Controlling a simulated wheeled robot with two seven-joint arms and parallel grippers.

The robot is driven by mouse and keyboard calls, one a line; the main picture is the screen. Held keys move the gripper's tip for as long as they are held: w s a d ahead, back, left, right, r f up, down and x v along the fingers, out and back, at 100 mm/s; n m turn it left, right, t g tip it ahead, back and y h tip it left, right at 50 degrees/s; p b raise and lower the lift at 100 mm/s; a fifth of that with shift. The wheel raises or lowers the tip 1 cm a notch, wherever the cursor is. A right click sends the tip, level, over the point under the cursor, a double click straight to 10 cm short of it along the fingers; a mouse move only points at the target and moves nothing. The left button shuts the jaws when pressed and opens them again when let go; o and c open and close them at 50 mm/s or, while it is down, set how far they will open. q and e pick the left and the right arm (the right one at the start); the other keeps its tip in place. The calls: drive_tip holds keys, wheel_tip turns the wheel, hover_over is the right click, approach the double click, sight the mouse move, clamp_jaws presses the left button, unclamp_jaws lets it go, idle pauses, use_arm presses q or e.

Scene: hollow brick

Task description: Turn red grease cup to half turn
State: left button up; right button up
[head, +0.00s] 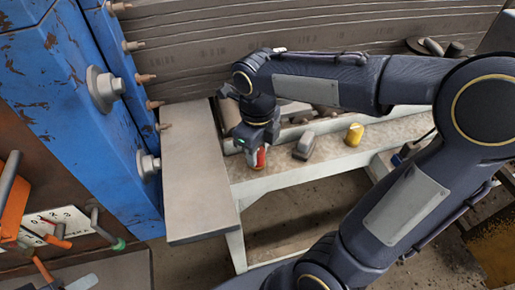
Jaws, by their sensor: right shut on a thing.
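The red grease cup (260,157) shows as a small red piece with a pale part, at the near edge of the bench left of the picture's middle. My right gripper (255,152) reaches down onto it from above and is shut on it. The fingers hide most of the cup, so how far it is turned cannot be seen. My right arm comes in from the right and crosses over the bench. My left gripper is not in view.
A yellow cup (354,134) and a dark grey block (304,145) stand on the bench (330,160) to the right. A blue machine frame (75,80) with bolts rises at the left. A numbered plate (55,222) with levers is at lower left.

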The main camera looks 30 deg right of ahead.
drive_tip(key=shift+r, duration=0.1)
drive_tip(key=o, duration=1)
drive_tip(key=shift+r, duration=3.85)
